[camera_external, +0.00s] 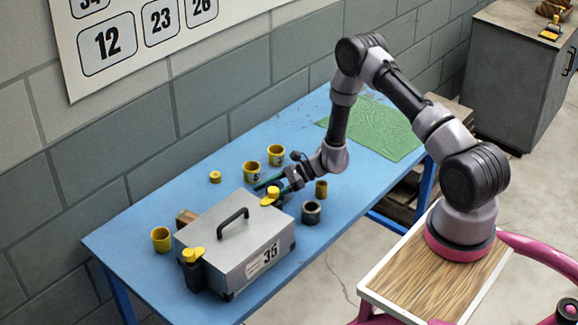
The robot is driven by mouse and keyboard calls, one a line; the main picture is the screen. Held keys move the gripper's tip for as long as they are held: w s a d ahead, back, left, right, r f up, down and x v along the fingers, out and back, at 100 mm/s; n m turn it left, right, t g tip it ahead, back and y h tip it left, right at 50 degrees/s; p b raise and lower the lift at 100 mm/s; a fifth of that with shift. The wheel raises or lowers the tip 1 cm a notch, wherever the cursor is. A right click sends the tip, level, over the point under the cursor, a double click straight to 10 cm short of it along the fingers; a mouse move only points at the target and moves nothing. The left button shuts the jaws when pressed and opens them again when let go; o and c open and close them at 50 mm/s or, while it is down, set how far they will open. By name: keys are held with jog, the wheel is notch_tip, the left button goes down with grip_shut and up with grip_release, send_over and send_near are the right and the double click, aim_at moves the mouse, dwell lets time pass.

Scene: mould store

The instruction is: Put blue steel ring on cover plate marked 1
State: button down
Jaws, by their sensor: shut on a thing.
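My gripper (268,183) is low over the blue table, just behind the far right corner of the grey box. Its dark green fingers point left. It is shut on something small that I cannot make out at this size. I cannot pick out a blue steel ring for certain. A dark grey ring-like cylinder (311,211) stands on the table to the right of the box, apart from my gripper. I cannot make out a cover plate marked 1. Two yellow cups with dark marks, one nearer (252,172) and one farther (276,155), stand behind my gripper; their marks are unreadable.
The grey handled box (221,247) marked 35 has yellow-topped corner fittings. Another yellow cup (161,239), a small yellow piece (215,176) and a dark yellow cylinder (321,188) stand around it. A green mat (385,130) covers the table's far end. The table's near left end is clear.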

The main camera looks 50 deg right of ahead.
jog(key=shift+c, duration=0.2)
grip_release()
jog(key=shift+f, duration=0.1)
